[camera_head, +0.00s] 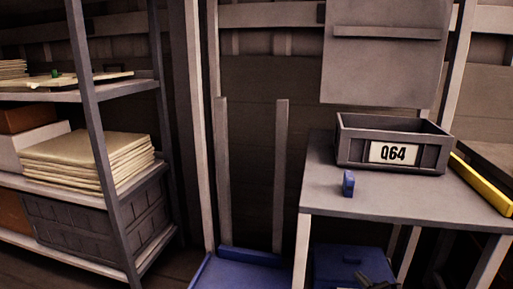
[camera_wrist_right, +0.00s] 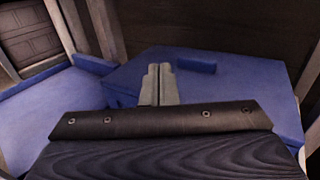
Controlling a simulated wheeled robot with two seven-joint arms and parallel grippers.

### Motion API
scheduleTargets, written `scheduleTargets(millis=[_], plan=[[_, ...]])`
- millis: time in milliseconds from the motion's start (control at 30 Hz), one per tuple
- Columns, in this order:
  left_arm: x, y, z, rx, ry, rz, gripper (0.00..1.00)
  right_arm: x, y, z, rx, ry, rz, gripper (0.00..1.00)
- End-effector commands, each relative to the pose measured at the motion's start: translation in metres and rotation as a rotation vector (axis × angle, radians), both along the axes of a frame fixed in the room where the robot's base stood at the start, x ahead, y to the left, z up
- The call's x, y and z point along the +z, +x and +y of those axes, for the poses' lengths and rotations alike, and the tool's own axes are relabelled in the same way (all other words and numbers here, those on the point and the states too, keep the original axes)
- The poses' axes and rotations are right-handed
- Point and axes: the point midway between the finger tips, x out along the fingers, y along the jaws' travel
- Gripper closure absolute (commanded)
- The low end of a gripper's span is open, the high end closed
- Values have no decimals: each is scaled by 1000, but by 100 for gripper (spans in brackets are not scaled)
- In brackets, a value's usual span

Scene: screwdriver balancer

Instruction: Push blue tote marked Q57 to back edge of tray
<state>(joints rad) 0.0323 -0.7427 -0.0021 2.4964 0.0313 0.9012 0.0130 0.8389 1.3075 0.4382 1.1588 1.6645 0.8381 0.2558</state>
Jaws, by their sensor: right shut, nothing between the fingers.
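A blue box-like thing (camera_head: 335,262) stands low beneath the grey table in the head view. It may be the blue tote, but no Q57 mark shows on it. It also shows in the wrist view as a broad blue block (camera_wrist_right: 235,92) in front of my right gripper (camera_wrist_right: 158,70). A blue tray (camera_head: 238,274) with a raised back edge lies to its left. My right gripper is shut and empty, its fingers overlapping the blue block in the picture; I cannot tell whether they touch it. In the head view, my right gripper (camera_head: 366,279) is partly cut off. My left gripper is out of view.
A grey tote (camera_head: 435,157) marked Q64 stands on the grey table (camera_head: 325,195), with a small blue object (camera_head: 348,184) in front. A yellow bar (camera_head: 482,185) lies at the right. The shelf rack (camera_head: 100,130) at left holds boxes and stacked sheets.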

Motion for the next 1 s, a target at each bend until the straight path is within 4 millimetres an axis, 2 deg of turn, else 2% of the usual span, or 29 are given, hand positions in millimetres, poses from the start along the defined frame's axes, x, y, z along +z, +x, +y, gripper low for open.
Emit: scheduleTargets(millis=[33, 1000], plan=[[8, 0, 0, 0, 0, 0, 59, 10, 0, 0, 0, -1, 0, 100], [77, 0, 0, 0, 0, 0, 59, 106, 0, 0, 0, 0, 0, 100]])
